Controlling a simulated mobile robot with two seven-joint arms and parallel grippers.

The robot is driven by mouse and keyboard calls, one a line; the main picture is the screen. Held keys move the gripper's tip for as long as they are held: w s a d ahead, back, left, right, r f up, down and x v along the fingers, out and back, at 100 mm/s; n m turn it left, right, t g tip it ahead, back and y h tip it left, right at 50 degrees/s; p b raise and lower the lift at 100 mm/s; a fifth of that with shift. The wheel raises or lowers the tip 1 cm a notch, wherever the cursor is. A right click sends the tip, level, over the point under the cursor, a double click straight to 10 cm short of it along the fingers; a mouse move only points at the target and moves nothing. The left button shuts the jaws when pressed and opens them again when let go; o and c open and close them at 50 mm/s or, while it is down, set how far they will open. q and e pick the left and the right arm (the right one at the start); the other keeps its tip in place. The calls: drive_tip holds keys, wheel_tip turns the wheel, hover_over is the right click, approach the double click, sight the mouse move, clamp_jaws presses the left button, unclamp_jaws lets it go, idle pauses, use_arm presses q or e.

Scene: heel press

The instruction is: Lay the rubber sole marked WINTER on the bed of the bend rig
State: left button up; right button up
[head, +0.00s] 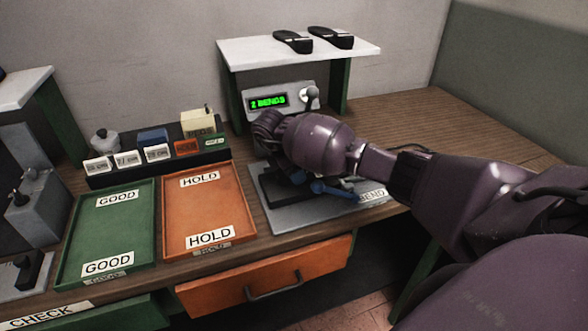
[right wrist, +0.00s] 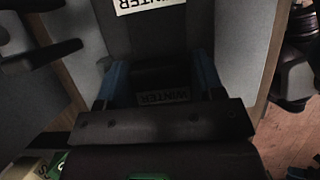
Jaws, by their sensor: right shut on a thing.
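The bend rig has a flat grey base plate (head: 300,218) marked BEND on the bench. A black form (head: 283,190) shows on the plate; my arm hides part of it, and I cannot tell rig bed from sole there. My right gripper (head: 325,187) is low over the plate. In the right wrist view its blue fingers (right wrist: 162,82) are shut on the dark sole (right wrist: 160,70), one finger on each side. A dim WINTER mark shows between them, and a white WINTER label shows at the top edge. Whether the sole touches the bed is hidden. My left gripper is not in view.
A control box (head: 268,101) reading 2 BENDS stands behind my arm. A white shelf (head: 270,50) bears two black soles. The orange HOLD tray (head: 200,210) and green GOOD tray (head: 107,230) lie left. The bench (head: 400,115) is clear at the back right.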

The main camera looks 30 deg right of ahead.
drive_tip(key=o, duration=1.3)
drive_tip(key=shift+f, duration=0.1)
drive_tip(key=shift+o, duration=0.2)
drive_tip(key=shift+r+p, duration=0.9)
drive_tip(key=shift+r, duration=0.4)
drive_tip(key=shift+r+p, duration=1.65)
drive_tip(key=shift+r, duration=0.6)
